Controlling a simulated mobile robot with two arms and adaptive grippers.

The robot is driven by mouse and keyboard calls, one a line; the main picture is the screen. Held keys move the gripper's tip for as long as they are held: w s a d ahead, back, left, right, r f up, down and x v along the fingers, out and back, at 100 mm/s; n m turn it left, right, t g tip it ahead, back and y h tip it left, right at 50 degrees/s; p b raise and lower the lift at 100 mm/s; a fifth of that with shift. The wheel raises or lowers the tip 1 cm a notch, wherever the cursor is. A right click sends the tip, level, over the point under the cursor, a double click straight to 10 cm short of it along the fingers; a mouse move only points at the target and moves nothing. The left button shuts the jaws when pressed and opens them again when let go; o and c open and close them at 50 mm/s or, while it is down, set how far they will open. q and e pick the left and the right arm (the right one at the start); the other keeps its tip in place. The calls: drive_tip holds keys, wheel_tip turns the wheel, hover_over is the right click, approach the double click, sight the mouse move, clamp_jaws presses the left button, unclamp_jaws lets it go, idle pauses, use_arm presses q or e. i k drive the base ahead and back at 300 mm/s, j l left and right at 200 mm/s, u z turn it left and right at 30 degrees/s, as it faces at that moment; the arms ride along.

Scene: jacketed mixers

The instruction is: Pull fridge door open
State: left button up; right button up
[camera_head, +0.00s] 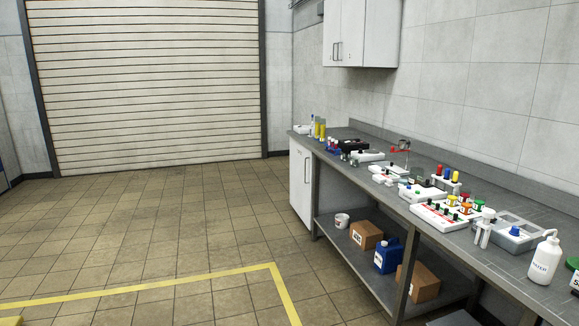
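A white cabinet door with a vertical handle (301,182) stands shut under the far end of the grey bench. A white wall cabinet (361,34) with two handles hangs above the bench and is shut. Neither of my grippers is in view.
The grey bench (447,237) runs along the right wall, crowded with instruments, tube racks and a white wash bottle (545,258). Its lower shelf holds boxes (366,235) and a blue canister (389,255). The tiled floor (160,225) is open, with yellow tape (150,284). A roller shutter (148,80) closes the back.

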sight(302, 158)
drive_tip(key=i+u, duration=0.1)
drive_tip(key=i, duration=3.5)
drive_tip(key=i+u, duration=0.1)
drive_tip(key=i, duration=0.45)
drive_tip(key=i+l+u, duration=0.1)
drive_tip(key=i, duration=0.5)
drive_tip(key=i+l+u, duration=0.1)
drive_tip(key=i, duration=0.45)
